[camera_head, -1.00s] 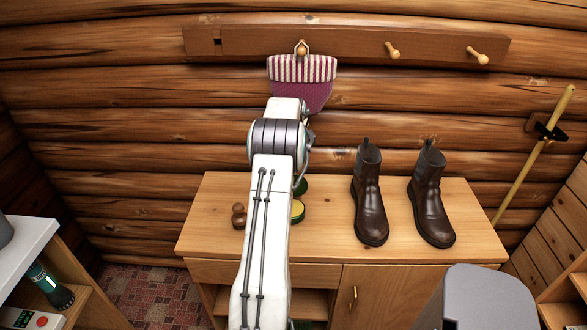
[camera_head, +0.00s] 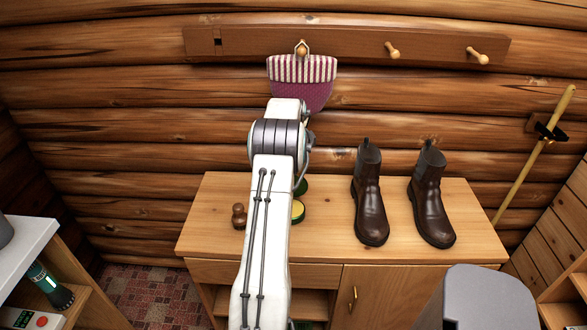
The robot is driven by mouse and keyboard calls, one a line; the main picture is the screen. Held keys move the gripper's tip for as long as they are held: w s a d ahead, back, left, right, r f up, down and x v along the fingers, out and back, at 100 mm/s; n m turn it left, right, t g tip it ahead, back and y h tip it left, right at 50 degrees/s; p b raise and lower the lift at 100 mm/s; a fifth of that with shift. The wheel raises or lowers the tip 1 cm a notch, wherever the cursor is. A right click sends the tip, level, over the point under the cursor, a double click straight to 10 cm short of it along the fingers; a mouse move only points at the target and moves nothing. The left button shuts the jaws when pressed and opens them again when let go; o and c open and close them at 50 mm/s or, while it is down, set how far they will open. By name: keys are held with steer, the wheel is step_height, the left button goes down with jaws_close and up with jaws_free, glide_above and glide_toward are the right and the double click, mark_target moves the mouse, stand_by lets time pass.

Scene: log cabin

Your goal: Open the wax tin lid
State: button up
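The wax tin (camera_head: 298,212) is on the wooden bench top, partly hidden behind my arm. Its visible part has a yellow round face and a dark green rim. Another small green piece (camera_head: 301,187) shows just behind it at my arm's right edge. It may be the lid, but I cannot tell whether it is joined to the tin. My white arm reaches forward over the bench and covers the left side of both. My gripper is hidden behind the arm, so its fingers and any contact with the tin do not show.
A small brown wooden knob-like object (camera_head: 239,216) stands left of my arm on the bench (camera_head: 330,238). Two dark brown boots (camera_head: 370,200) stand to the right. A striped purple knit item (camera_head: 301,82) hangs from a peg above.

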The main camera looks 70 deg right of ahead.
steer(key=o, duration=0.3)
steer(key=v, duration=1.2)
stand_by(0.3)
